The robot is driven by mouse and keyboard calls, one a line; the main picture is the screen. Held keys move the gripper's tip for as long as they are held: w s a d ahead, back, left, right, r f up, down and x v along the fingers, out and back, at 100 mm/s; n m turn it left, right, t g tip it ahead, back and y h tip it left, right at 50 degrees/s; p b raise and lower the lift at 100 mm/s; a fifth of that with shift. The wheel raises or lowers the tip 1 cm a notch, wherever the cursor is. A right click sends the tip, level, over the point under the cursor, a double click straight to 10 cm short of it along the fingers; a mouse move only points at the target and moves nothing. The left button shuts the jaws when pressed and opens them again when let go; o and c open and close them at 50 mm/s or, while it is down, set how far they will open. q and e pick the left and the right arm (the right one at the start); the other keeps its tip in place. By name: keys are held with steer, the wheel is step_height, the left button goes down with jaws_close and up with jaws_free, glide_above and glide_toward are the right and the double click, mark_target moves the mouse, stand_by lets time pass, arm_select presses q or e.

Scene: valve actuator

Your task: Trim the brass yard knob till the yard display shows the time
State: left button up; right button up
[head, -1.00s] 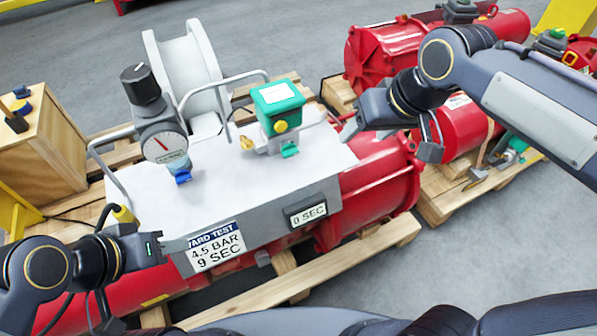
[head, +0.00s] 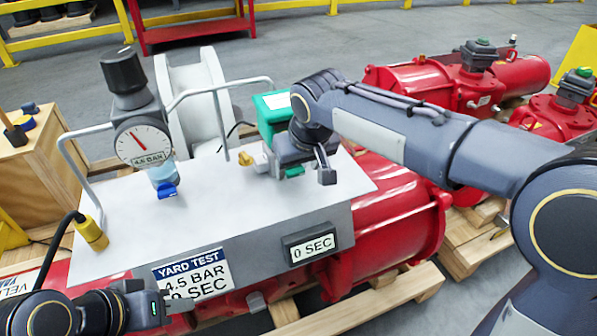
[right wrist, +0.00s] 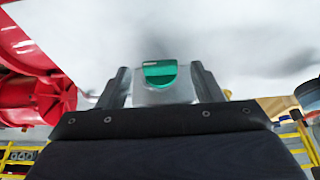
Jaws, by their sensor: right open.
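The yard display (head: 312,247) on the grey box's front reads 0 SEC. The yard test card (head: 192,275) reads 4.5 BAR and 9 SEC. The green unit (head: 270,112) on the box top is partly covered by my right gripper (head: 300,168), which is open in front of it. In the right wrist view a green piece (right wrist: 160,73) appears between the open fingers, with no grip visible. My left gripper (head: 152,308) is low at the box's front; its jaws are unclear.
A gauge (head: 143,143) reading 4.5 BAR, with a black knob (head: 123,72) above it, stands on the box (head: 200,215). Bent grey rails (head: 75,165) rise at its left and back. Red actuators (head: 400,210) lie on pallets to the right.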

steer(key=shift+w+a+f, duration=0.1)
steer(key=shift+w+f, duration=0.1)
steer(key=shift+f, duration=0.25)
steer(key=shift+c, duration=0.4)
steer(key=c, duration=0.9)
steer(key=shift+s+a+r+t+h+p, duration=0.1)
steer(key=shift+a+r+t+h+p, duration=0.15)
steer(key=shift+h+p, duration=0.35)
steer(key=shift+s+a+f+n+t+h+p, duration=0.15)
steer(key=shift+n+t+h+p, duration=0.25)
steer(key=shift+h, duration=0.2)
steer(key=shift+a+f+t+h, duration=0.15)
steer(key=shift+t+h, duration=0.1)
steer(key=shift+h, duration=0.45)
steer(key=shift+a+f+n+t+h, duration=0.15)
steer(key=shift+n+t+h, duration=0.15)
steer(key=shift+t+h, duration=0.5)
steer(key=shift+h, duration=0.4)
